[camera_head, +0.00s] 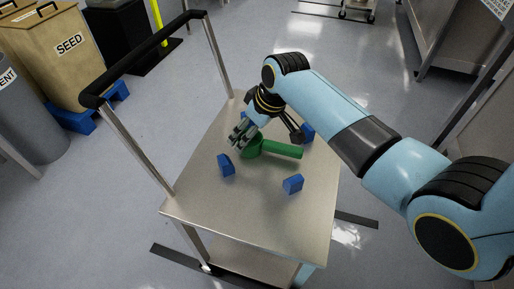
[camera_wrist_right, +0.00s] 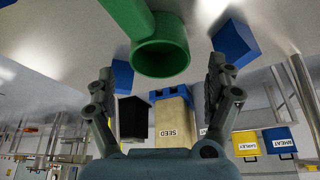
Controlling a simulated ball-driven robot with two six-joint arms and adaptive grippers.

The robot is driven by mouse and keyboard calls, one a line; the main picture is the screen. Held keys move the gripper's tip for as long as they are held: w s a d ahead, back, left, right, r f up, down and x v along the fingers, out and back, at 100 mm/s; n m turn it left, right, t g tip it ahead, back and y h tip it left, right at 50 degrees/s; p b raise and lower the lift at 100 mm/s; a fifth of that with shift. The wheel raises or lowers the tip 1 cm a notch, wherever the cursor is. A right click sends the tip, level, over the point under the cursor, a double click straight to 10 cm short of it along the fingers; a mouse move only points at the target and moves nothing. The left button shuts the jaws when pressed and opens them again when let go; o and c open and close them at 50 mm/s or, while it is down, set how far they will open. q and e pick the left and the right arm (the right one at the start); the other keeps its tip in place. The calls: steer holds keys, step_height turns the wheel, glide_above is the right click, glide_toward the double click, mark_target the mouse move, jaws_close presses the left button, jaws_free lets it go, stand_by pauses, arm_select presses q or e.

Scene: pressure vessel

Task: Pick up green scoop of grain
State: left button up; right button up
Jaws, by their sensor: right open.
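The green scoop (camera_head: 284,151) lies on the metal cart top, its handle pointing right and its bowl at the left, partly behind my fingers. My right gripper (camera_head: 268,134) is open just behind and above the scoop, with its fingers apart. In the right wrist view the scoop (camera_wrist_right: 160,50) shows with a round end facing the camera, between and beyond the open fingers of the right gripper (camera_wrist_right: 160,82). The fingers do not appear to be closed on it. I cannot see whether grain is in the scoop. My left gripper is not in view.
Blue blocks stand around the scoop on the cart (camera_head: 195,205): one front left (camera_head: 226,165), one front right (camera_head: 293,184), one back right (camera_head: 308,132). A black-topped handrail (camera_head: 140,62) runs along the cart's left side. A SEED bin (camera_head: 62,60) stands on the floor beyond.

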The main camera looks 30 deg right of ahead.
steer(key=b+x, duration=0.1)
steer(key=x, duration=0.2)
steer(key=shift+w+f, duration=0.1)
steer(key=shift+f, duration=0.1)
steer(key=shift+c, duration=0.5)
steer(key=c, duration=1.1)
steer(key=shift+c, duration=0.7)
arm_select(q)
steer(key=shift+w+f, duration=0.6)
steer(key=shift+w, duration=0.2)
arm_select(e)
steer(key=shift+r, duration=0.2)
